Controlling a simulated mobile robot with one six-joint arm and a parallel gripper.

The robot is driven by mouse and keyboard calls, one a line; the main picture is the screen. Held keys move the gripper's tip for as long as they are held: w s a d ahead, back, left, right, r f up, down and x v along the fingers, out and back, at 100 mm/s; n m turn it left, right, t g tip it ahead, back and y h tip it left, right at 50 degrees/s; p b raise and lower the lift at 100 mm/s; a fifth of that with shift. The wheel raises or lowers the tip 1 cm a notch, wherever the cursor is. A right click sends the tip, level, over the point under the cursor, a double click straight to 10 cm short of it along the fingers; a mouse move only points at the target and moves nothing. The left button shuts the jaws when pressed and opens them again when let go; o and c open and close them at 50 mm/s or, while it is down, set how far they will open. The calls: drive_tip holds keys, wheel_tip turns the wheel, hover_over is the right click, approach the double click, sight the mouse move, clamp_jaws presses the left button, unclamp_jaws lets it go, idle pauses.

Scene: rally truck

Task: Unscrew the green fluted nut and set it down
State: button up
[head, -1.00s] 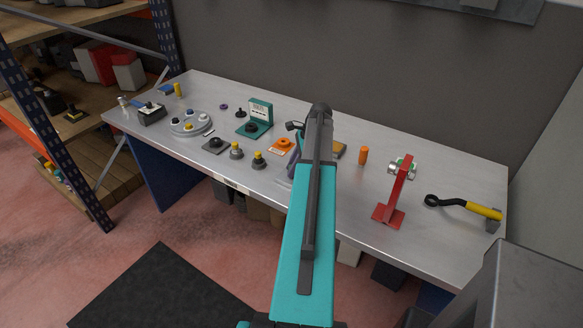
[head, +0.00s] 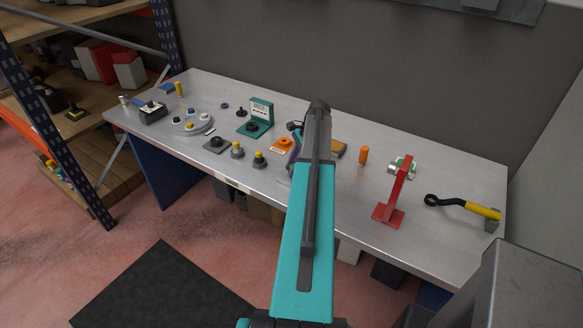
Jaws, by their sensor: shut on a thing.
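A red stand (head: 391,213) on the right half of the bench holds a silvery fitting with a green part (head: 401,162) near its top. The green part is small here and partly behind the red upright, so I cannot tell whether it is the fluted nut. My raised teal and dark arm fills the middle of the head view. My gripper is hidden behind it, along with whatever it holds. A dark piece and a purple-grey piece show just left of the arm; I cannot tell what they belong to.
An orange cylinder (head: 364,155) stands left of the red stand. A yellow-handled ring wrench (head: 466,208) lies to its right. Bare bench lies around the red stand.

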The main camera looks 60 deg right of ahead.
drive_tip(key=shift+s, duration=0.1)
drive_tip(key=shift+o, duration=0.2)
drive_tip(key=shift+n+g+p, duration=0.3)
drive_tip(key=shift+n+p, duration=0.05)
drive_tip(key=shift+n, duration=0.55)
drive_tip(key=o, duration=0.9)
drive_tip(key=shift+m+p, duration=0.35)
drive_tip(key=shift+m, duration=0.55)
drive_tip(key=shift+t, duration=0.4)
